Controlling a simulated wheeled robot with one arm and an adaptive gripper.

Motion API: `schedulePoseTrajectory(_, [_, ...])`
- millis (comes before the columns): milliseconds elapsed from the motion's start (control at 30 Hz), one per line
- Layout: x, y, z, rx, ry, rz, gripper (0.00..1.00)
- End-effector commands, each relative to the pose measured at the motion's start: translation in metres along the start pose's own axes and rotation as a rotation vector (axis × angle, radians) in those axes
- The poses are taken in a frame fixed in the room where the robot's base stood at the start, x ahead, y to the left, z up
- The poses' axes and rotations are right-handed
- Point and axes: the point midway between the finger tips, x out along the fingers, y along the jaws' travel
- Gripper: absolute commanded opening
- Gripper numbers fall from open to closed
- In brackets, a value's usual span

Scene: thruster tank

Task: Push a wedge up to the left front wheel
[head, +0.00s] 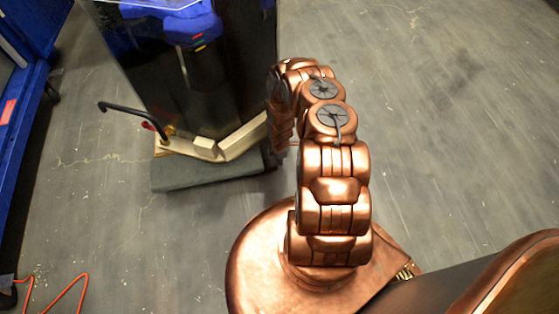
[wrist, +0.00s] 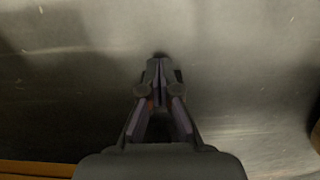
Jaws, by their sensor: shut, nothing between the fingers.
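My gripper (wrist: 158,72) is shut and empty in the wrist view, with its fingertips together in front of a smooth grey metallic surface (wrist: 240,70). I cannot tell whether the fingertips touch that surface. In the head view my copper arm reaches to the right side of a tall dark glossy tank (head: 215,85), and the gripper itself is hidden. I cannot make out a wedge or the left front wheel in either view. A pale angled metal piece (head: 232,138) with a small pale block lies along the tank's foot.
A dark grey slab (head: 180,178) lies under the tank's front. A black bent handle (head: 128,108) sticks out to the left. A blue frame (head: 35,90) stands at the left edge. An orange cable (head: 62,297) lies at lower left. The floor to the right is clear.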

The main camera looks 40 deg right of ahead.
Motion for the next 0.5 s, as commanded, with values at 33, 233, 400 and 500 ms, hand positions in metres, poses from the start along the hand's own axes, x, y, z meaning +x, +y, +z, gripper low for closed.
schedulePoseTrajectory(33, [-0.002,0.000,0.003,0.000,0.000,0.000,0.00])
schedulePoseTrajectory(233, [-0.003,0.003,0.019,-0.003,0.001,0.001,0.00])
schedulePoseTrajectory(400, [-0.006,0.004,0.031,-0.010,0.000,-0.001,0.00])
schedulePoseTrajectory(500, [-0.018,0.005,0.029,-0.013,0.000,0.000,0.00])
